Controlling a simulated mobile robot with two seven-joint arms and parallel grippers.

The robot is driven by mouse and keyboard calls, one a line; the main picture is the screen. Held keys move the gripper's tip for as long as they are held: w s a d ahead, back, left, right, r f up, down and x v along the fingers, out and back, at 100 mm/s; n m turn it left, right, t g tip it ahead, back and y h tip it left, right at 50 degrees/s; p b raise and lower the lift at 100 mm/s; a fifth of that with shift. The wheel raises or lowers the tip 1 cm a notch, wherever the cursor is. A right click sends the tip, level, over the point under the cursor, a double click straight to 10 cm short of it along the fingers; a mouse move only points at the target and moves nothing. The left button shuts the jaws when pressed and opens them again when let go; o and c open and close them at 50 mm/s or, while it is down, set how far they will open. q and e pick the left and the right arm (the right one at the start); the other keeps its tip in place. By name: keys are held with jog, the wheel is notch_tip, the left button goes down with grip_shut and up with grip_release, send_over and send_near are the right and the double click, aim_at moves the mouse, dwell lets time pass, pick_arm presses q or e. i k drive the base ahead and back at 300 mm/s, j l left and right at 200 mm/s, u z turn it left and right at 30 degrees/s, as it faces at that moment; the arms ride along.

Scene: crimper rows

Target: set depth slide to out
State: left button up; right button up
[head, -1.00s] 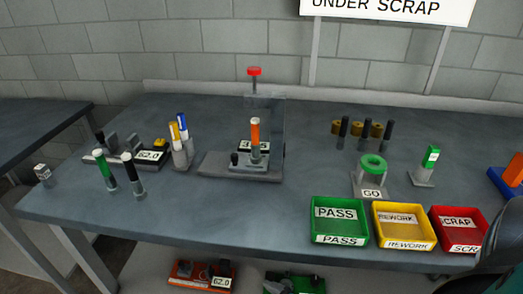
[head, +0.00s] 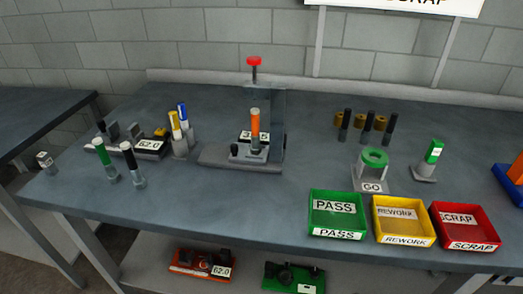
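A grey crimper-like press (head: 265,112) with a red knob (head: 254,62) on top stands at the back middle of the bench in the head view. A small block with a black knob (head: 235,149) and a white label (head: 246,136) sits on its grey base plate (head: 212,155). An orange cylinder with a pale top (head: 255,124) stands upright at that block. I cannot tell which part is the depth slide or how it is set. Neither gripper shows in the head view.
Green PASS (head: 337,222), yellow REWORK (head: 403,226) and red SCRAP (head: 465,232) trays line the front right of the bench (head: 230,205). A green ring gauge marked GO (head: 374,159) stands behind them. Marker-like cylinders (head: 104,158) stand at left. The front middle is clear.

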aim_at(240, 153)
jog(key=k+z, duration=0.2)
jog(key=z, duration=0.25)
jog(key=k+z, duration=0.2)
jog(key=z, duration=0.2)
